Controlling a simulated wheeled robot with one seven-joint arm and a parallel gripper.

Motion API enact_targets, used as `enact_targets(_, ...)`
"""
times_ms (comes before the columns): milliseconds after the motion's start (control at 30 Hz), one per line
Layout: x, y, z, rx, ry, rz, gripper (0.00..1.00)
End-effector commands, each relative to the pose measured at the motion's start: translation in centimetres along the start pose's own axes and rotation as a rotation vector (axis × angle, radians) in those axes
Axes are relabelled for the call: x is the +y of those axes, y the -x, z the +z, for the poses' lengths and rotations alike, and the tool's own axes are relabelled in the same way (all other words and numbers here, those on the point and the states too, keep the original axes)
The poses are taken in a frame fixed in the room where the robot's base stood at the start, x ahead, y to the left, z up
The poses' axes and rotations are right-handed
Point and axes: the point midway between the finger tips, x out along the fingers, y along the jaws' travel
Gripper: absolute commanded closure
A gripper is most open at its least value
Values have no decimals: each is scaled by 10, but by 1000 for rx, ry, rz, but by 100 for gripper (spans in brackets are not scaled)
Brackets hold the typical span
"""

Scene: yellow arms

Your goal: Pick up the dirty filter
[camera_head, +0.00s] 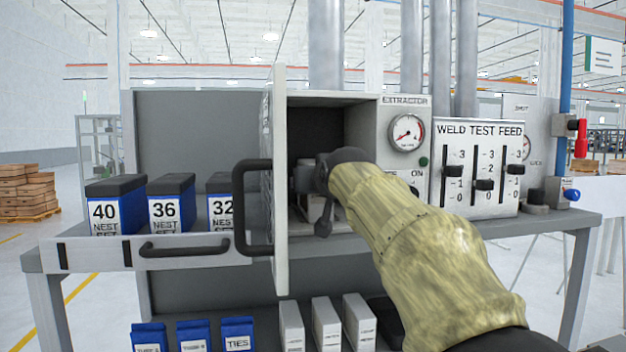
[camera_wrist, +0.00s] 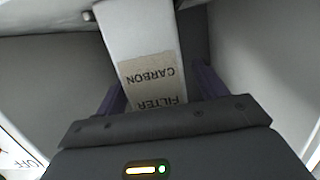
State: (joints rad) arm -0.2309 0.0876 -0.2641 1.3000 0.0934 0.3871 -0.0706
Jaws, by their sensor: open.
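A pale block with a tan label reading "CARBON FILTER", upside down, shows in the wrist view (camera_wrist: 132,35). It stands inside the extractor's grey compartment. My gripper (camera_wrist: 158,88) is open, with a dark purple finger on each side of the filter. I cannot tell whether either finger touches it. In the head view my gripper (camera_head: 312,190) reaches inside the extractor cabinet (camera_head: 330,103), past its open door (camera_head: 281,190). My wrist and sleeved arm hide much of the opening there. The filter's lower end is hidden behind the gripper body in the wrist view.
The door's black handle (camera_head: 240,208) juts out left of the opening. A gauge (camera_head: 407,133) and a weld test feed panel (camera_head: 478,168) stand to the right. Labelled nest set boxes (camera_head: 172,203) stand left. Blue packs (camera_head: 194,336) and white boxes (camera_head: 326,325) sit below.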

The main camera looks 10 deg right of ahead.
Motion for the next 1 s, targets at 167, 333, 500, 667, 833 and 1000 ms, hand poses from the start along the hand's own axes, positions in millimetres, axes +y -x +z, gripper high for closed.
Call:
enact_targets(167,1,-12,0,0,-1,1,29)
enact_targets(333,0,-12,0,0,0,0,29)
enact_targets(500,-2,-12,0,0,0,-2,29)
enact_targets(667,-1,-12,0,0,0,-1,31)
enact_targets(833,-1,-12,0,0,0,-1,64)
enact_targets(1000,-1,-12,-1,2,0,-1,83)
